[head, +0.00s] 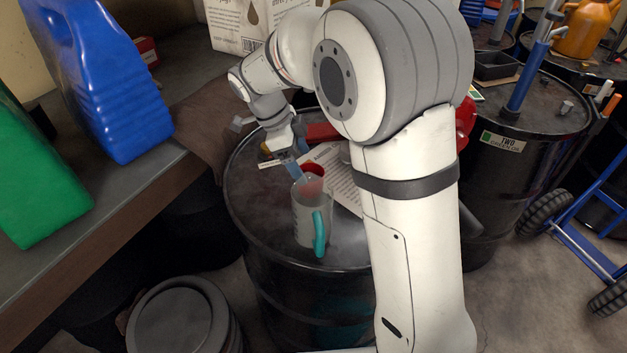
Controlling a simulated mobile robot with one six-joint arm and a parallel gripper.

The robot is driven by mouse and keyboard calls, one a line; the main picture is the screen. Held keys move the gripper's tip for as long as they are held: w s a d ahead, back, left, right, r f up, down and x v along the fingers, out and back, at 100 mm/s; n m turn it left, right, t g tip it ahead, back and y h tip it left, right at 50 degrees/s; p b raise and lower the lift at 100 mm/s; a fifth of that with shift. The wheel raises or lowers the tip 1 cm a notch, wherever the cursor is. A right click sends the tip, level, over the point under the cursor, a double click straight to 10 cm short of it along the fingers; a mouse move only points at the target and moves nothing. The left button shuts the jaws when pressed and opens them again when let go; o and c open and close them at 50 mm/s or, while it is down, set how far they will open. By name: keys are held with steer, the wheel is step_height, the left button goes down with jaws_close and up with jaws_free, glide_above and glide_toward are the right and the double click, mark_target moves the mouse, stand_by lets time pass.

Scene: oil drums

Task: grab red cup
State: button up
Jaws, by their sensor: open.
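My gripper (284,164) is at the end of my white arm, low over the top of a black oil drum (240,195). It is open, with its fingertips close to the rim of a grey translucent jug (309,222) with a teal handle. I cannot tell whether they touch it. A red patch (312,170) shows at the jug's top; I cannot tell whether it is a red cup inside or behind it. A red thing (322,131) lies farther back, partly hidden by my arm. Another red thing (467,122) shows right of my arm, also partly hidden.
A printed sheet (340,178) lies on the drum. A bench on the left holds a blue jug (115,85) and a green jug (35,175). More drums (500,190) with a blue pump stand at right, with a blue hand truck (590,240). A lidded bucket (180,318) stands in front.

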mark_target(316, 169)
steer(key=x, duration=0.7)
steer(key=shift+s+d+p, duration=0.1)
steer(key=shift+p, duration=0.25)
steer(key=shift+c, duration=0.2)
steer(key=c, duration=1)
